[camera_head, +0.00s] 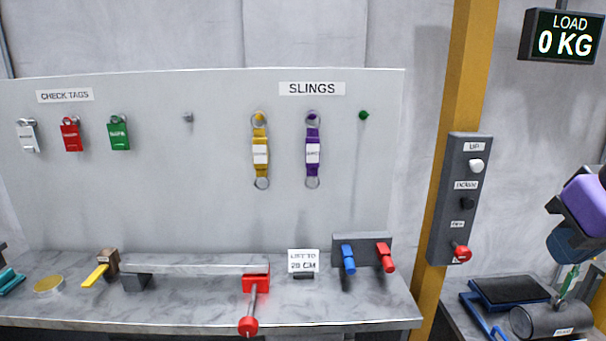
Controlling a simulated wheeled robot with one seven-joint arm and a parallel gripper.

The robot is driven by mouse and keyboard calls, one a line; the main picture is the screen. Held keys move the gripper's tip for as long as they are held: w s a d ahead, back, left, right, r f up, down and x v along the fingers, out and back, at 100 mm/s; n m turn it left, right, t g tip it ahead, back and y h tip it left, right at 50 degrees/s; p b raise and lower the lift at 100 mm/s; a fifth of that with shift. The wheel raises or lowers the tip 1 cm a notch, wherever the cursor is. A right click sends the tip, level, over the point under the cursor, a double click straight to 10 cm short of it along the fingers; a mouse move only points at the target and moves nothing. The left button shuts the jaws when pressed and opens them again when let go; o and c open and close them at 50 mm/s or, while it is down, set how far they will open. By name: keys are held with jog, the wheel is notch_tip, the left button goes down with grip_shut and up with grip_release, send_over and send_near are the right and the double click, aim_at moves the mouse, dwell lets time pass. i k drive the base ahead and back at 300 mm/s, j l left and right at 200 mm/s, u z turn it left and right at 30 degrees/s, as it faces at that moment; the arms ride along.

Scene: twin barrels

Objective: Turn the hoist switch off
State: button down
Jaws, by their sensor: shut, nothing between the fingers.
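A dark grey switch box (440,233) is fixed to a yellow post, right of centre. It carries a white knob (476,166) at the top under a label that seems to read UP, a black knob (467,204) in the middle, and a red knob (461,253) at the bottom. The lower labels are too blurred to read surely. A black display (564,37) at the top right reads LOAD 0 KG. A purple and dark blue part at the right edge may be my arm. I cannot make out my gripper's fingers, and nothing touches the box.
The post (462,60) stands between a marble-like bench (375,308) and a lower surface at the right. That surface holds a blue-framed dark item (508,291) and a dark cylinder (551,320). A white board (215,190) holds tags and slings. Space before the box looks clear.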

aim_at(462, 252)
jog(key=k+l+z, duration=0.3)
jog(key=l, duration=0.4)
jog(key=l+z, duration=0.3)
jog(key=l, duration=0.35)
jog(key=l+z, duration=0.35)
jog(key=l, duration=0.4)
jog(key=u, duration=1.25)
